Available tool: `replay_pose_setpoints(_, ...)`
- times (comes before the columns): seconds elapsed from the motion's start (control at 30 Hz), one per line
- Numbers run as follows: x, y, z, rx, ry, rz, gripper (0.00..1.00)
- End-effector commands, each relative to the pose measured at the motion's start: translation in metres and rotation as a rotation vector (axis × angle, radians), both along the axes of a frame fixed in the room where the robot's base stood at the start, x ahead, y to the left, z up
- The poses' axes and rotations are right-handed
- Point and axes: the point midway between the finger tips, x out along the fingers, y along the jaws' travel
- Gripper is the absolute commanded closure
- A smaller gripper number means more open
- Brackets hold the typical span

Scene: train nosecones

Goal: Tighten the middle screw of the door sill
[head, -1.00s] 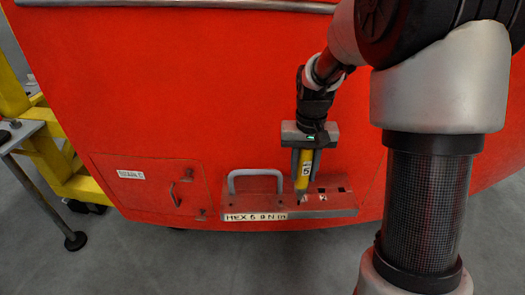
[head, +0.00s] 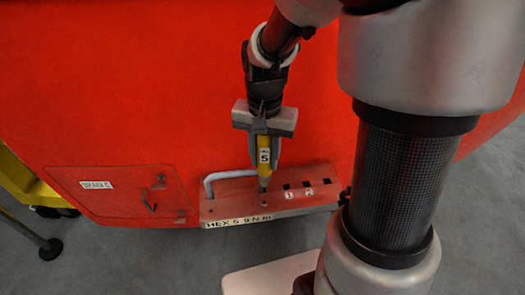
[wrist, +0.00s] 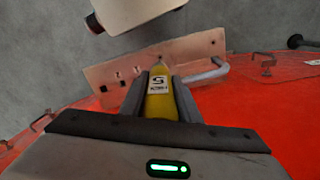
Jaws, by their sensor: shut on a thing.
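My gripper (head: 265,150) is shut on a yellow driver (head: 264,152) marked 5, which points down at the door sill. The driver also shows between the fingers in the wrist view (wrist: 159,102). The door sill (head: 220,207) is a red ledge with a label reading HEX 5 and a torque value. The driver's thin tip reaches the sill's top near its middle, in front of the grey handle. I cannot tell whether it touches. No screw shows under the tip. A small dark spot (head: 236,206), perhaps a screw, lies left of it.
The grey bar handle (head: 208,187) stands close behind and left of the driver. Several square holes and tags 1 and 2 lie to the right on the sill. A red hatch (head: 110,205) is at the left. Grey floor lies in front.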

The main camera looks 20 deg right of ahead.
Motion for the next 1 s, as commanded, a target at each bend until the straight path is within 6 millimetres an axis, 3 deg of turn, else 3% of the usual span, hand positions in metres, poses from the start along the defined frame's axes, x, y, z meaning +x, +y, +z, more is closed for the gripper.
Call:
replay_pose_setpoints(0.7,0.001,0.000,-0.047,0.000,-0.001,0.001,0.96)
replay_pose_setpoints(1.0,0.001,0.000,-0.056,0.000,-0.001,0.001,0.96)
